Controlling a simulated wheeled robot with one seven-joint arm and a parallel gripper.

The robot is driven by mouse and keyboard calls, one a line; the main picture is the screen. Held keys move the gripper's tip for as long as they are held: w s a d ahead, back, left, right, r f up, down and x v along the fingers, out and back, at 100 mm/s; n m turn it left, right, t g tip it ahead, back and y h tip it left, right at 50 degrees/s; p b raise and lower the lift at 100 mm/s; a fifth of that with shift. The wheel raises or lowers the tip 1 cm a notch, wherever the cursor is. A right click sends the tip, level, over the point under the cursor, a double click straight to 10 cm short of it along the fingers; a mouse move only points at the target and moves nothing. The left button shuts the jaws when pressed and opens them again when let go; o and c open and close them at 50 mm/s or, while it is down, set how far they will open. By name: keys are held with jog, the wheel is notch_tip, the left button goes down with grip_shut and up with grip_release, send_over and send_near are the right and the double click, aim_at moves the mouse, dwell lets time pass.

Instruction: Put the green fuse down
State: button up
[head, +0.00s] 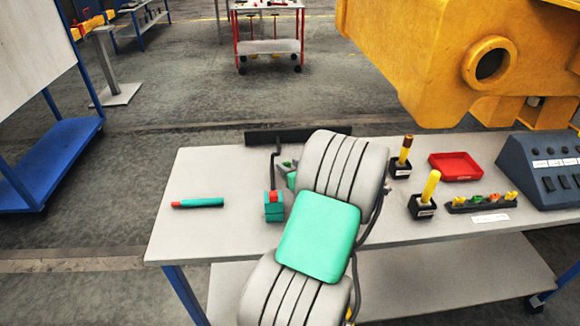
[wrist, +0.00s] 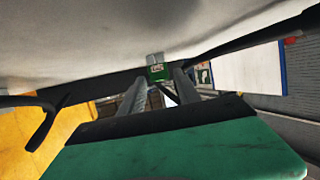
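The green fuse (wrist: 158,72), a small green block with a pale label and a light grey end, shows in the wrist view between the tips of my gripper (wrist: 161,80). Both long grey fingers reach it, one on each side, and my gripper looks shut on it. The pale surface above it in that view appears to be the tabletop, seen upside down; I cannot tell whether the fuse touches it. In the head view my grey and green arm covers most of the gripper, and I cannot make out the fuse clearly.
The grey table (head: 220,170) has bare room at its left. A teal and red rod (head: 197,203) lies there. A teal block with a red top (head: 274,207) shows beside my arm. Right are yellow-handled tools (head: 430,186), a red tray (head: 455,166) and a control box (head: 540,170).

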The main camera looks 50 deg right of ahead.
jog(key=shift+o, duration=0.7)
jog(key=shift+r, duration=0.1)
jog(key=shift+r+p, duration=0.2)
jog(key=shift+p, duration=0.15)
jog(key=b+v, duration=0.2)
jog(key=v, duration=0.9)
jog(key=shift+s+f, duration=0.1)
jog(key=shift+s+a, duration=0.25)
jog(key=shift+s, duration=0.05)
